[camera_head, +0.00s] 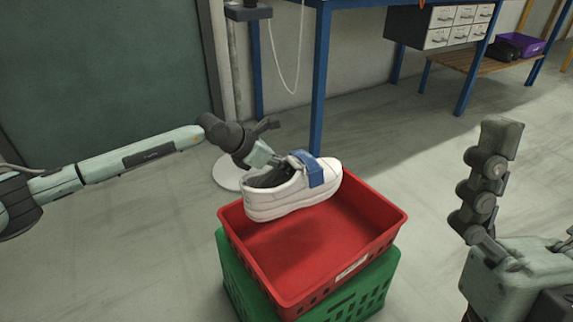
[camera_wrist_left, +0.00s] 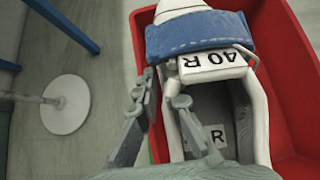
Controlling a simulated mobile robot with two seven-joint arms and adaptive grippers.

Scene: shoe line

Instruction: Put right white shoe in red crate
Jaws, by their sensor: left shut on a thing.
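A white shoe (camera_head: 292,194) with a blue strap is held above the red crate (camera_head: 365,240), over its back left part. In the left wrist view, the shoe (camera_wrist_left: 257,120) shows the label "40 R" on its tongue and an "R" inside. My left gripper (camera_head: 277,162) is shut on the shoe at its opening edge; its fingers (camera_wrist_left: 165,105) show at the shoe's left side in the wrist view. The visible floor of the red crate is empty.
The red crate sits on a green crate (camera_head: 240,283). A round white stand base (camera_head: 226,174) is on the floor behind left. A blue-legged table (camera_head: 319,80) stands behind. A shelf with a purple bin (camera_head: 520,44) is far right. Floor between crates and right arm is clear.

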